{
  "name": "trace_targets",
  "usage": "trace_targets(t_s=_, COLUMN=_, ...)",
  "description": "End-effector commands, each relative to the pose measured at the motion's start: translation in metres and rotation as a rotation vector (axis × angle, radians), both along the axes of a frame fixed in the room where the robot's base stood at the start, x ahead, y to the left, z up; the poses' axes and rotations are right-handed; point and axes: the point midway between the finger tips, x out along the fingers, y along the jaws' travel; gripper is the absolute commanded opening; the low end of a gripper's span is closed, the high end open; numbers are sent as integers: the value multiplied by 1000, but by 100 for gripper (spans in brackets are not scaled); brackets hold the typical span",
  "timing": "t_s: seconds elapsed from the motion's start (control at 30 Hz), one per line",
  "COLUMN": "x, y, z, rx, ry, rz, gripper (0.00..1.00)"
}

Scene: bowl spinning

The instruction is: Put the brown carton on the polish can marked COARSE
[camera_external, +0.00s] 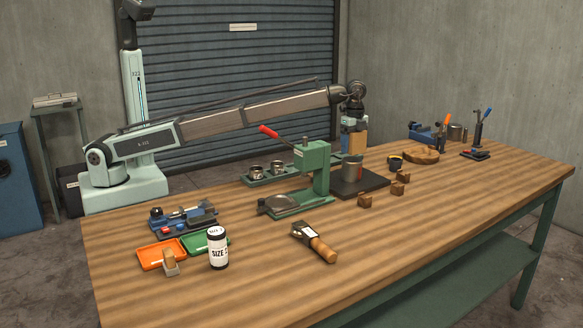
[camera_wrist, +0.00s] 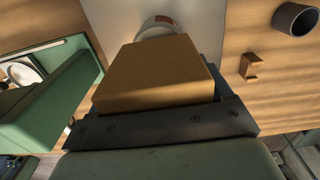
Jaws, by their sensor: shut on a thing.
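The brown carton is held in my gripper. It fills the middle of the wrist view (camera_wrist: 158,72) and shows in the external view (camera_external: 355,144) above the far side of the bench. My gripper is shut on it, with a dark jaw across its near edge in the wrist view (camera_wrist: 160,122); the gripper also shows in the external view (camera_external: 353,124). A grey can (camera_external: 352,169) stands on a dark plate below and near the carton. In the wrist view a pale can with a red mark (camera_wrist: 157,23) is partly hidden behind the carton. I cannot read COARSE on any can.
A green press with a red handle (camera_external: 315,170) stands left of the grey can. Small tins (camera_external: 257,173) sit on a green shelf behind it. The front right bench is clear.

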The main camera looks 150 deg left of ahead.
Motion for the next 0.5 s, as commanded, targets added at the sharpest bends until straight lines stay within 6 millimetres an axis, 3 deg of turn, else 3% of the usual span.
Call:
trace_targets(t_s=0.2, x=0, y=-1, z=-26, rx=-1, ry=1, rz=0, gripper=42)
trace_targets(t_s=0.5, x=0, y=0, z=-29, rx=0, ry=0, rz=0, gripper=42)
